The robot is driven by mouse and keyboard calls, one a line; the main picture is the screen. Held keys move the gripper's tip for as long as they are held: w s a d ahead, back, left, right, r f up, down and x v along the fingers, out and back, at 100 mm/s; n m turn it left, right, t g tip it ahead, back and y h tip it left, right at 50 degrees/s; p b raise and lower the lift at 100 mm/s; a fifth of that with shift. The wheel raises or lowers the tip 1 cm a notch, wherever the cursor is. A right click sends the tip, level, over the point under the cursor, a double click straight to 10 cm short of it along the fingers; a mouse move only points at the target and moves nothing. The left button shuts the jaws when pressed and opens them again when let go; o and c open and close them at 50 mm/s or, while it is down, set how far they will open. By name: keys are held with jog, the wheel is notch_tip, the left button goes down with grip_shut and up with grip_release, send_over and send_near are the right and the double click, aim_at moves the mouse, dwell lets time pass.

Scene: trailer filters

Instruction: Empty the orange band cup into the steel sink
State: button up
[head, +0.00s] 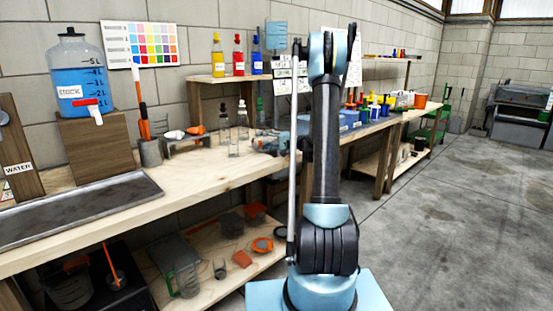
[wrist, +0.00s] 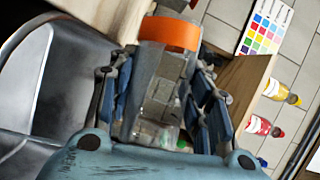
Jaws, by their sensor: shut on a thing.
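My gripper (wrist: 162,68) is shut on a clear cup with an orange band (wrist: 168,33), its fingers on either side of the clear wall. The wrist view is rolled, with the bottles' caps pointing right, and the cup appears tipped well over. I cannot tell what is inside it. The steel sink (wrist: 22,85) is a dark grey basin at the left of the wrist view, apart from the cup. My arm hides much of the gripper there, and the cup is not clear.
A blue-filled jug (head: 75,78) stands on a wooden block behind the sink. A colour chart (head: 152,45) hangs on the wall. Red, yellow and blue bottles (head: 238,58) stand on a raised shelf. Clear bottles (head: 232,130) stand on the bench. The floor (head: 470,200) at right is open.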

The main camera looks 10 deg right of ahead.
jog(key=shift+w+d+r+m+y+p, duration=0.1)
jog(key=shift+d+r+m+y+p, duration=0.15)
jog(key=shift+r+m, duration=0.3)
jog(key=shift+w+r+m+y+p, duration=0.15)
jog(key=shift+r+m+p, duration=0.15)
jog(key=shift+m, duration=0.35)
dwell(1.5)
jog(key=shift+w+d+r+m+t+y+p, duration=0.1)
jog(key=shift+d+r+m+t+y+p, duration=0.2)
jog(key=shift+m, duration=0.35)
jog(key=shift+w+d+r+m+t+p, duration=0.1)
jog(key=shift+r+m+t, duration=0.2)
jog(key=shift+r+m, duration=0.25)
dwell(0.8)
jog(key=shift+w+d+r+m+t, duration=0.2)
jog(key=shift+d+r+m+t, duration=0.15)
jog(key=shift+m, duration=0.45)
jog(key=shift+w+d+r+m+t, duration=0.2)
jog(key=shift+w+m+t, duration=0.1)
jog(key=shift+m, duration=0.5)
jog(key=shift+w+d+r+m+t, duration=0.15)
jog(key=shift+d+r+m+t, duration=0.2)
jog(key=shift+m, duration=0.45)
dwell(0.9)
